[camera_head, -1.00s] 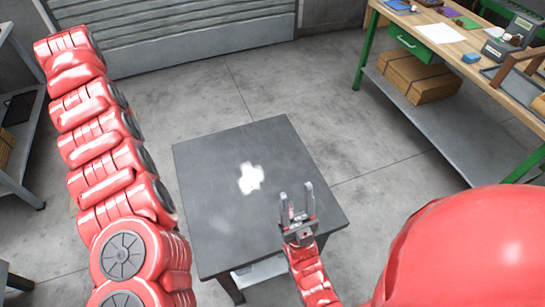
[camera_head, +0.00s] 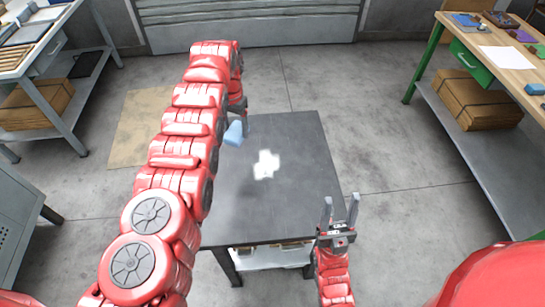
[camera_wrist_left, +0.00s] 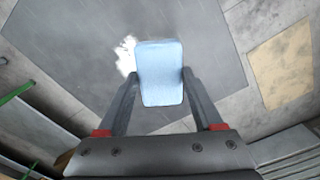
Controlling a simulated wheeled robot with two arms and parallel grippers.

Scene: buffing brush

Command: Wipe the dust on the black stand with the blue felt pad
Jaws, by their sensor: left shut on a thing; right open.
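The black stand (camera_head: 294,204) is in the middle of the head view, with a white dust patch (camera_head: 266,165) on its top. My left gripper (camera_head: 238,119) is over the stand's far left part and is shut on the blue felt pad (camera_head: 233,133). In the left wrist view the pad (camera_wrist_left: 160,72) sits between the two fingers, and part of the dust (camera_wrist_left: 125,56) shows beside it. I cannot tell whether the pad touches the top. My right gripper (camera_head: 340,212) is open and empty at the stand's near right corner.
A wooden workbench (camera_head: 467,33) with several items stands at the right, with a cardboard box (camera_head: 476,103) on its lower shelf. Another bench (camera_head: 35,55) is at the far left. A tan sheet (camera_head: 138,120) lies on the floor left of the stand. Floor around the stand is mostly clear.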

